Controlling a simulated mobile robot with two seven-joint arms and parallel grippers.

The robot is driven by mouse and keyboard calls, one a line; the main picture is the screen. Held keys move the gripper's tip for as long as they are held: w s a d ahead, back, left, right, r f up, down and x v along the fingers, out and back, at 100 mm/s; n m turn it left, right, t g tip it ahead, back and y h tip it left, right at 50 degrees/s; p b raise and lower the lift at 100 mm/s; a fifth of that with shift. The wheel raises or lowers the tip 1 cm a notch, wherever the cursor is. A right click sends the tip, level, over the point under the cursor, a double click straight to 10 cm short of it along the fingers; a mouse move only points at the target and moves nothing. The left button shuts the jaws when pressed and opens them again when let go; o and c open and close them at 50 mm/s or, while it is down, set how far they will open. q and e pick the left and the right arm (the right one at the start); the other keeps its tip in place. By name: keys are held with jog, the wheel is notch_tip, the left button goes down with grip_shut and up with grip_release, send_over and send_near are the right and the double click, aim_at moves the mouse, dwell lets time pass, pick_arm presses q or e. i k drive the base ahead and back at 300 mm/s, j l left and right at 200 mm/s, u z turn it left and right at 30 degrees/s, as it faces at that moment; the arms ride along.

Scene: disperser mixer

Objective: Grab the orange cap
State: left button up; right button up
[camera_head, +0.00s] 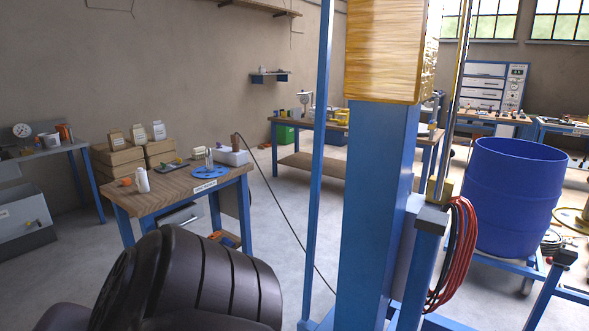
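A small orange object (125,182), which looks like the orange cap, lies on the wooden-topped workbench (176,187) at the left. It is near the bench's front left corner, just left of a white bottle (142,180). It is small in this view, so its exact shape is hard to tell. A dark ribbed arm part of mine fills the bottom left, in front of the bench. Neither of my grippers shows in the head view.
The bench also bears a blue disc (210,172) and a white bin (231,157). A blue mixer column (374,210) stands close in the middle, with red cables (460,250) beside it. A blue drum (512,198) stands right. Open floor lies between bench and column.

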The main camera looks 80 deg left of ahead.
aim_at(126, 182)
jog(key=u, duration=3.5)
jog(key=i+j+u, duration=0.4)
jog(key=i, duration=0.45)
jog(key=i+u, duration=0.4)
jog(key=i, duration=1.8)
jog(key=i+z, duration=0.45)
jog(key=i+j+z, duration=0.3)
jog(key=i+z, duration=0.15)
